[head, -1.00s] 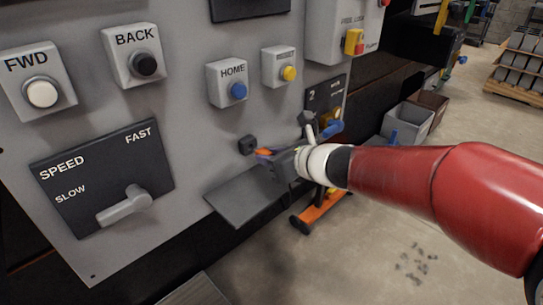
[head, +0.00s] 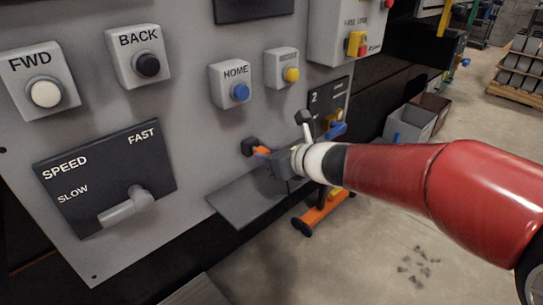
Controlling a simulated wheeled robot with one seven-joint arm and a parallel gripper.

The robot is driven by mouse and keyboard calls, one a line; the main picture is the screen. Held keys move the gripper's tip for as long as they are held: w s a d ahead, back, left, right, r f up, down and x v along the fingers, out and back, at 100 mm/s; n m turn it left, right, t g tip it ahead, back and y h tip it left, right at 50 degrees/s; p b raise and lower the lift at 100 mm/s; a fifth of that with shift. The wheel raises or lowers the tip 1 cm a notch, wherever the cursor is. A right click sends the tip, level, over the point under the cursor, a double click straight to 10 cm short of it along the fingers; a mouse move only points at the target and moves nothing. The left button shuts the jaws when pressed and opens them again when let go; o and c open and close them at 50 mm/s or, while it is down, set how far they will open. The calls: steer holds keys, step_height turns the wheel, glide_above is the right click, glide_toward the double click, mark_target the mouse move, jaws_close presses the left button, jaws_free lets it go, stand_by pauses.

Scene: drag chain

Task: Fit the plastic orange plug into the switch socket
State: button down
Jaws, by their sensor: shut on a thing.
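The orange plug (head: 262,151) is in my gripper (head: 271,156), with its orange part showing at the left end of the jaws. The black switch socket (head: 249,147) sticks out of the grey panel just left of the plug. The plug is at or very near the socket; I cannot tell whether it touches or has entered it. My gripper is shut on the plug, and its fingers are small and partly hidden by the wrist.
A grey shelf (head: 245,200) juts out below the socket. HOME (head: 240,93) and yellow (head: 291,75) buttons sit above it. A speed lever (head: 127,207) is at lower left. Grey bins (head: 409,124) and open floor are to the right.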

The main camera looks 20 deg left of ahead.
steer(key=shift+w+a, duration=0.25)
steer(key=shift+a, duration=0.45)
steer(key=c, duration=1.1)
jaws_free()
steer(key=shift+d, duration=0.1)
steer(key=p+v, duration=0.1)
steer(key=v, duration=0.6)
steer(key=shift+d+r, duration=0.2)
steer(key=shift+d, duration=0.05)
steer(key=shift+s, duration=0.1)
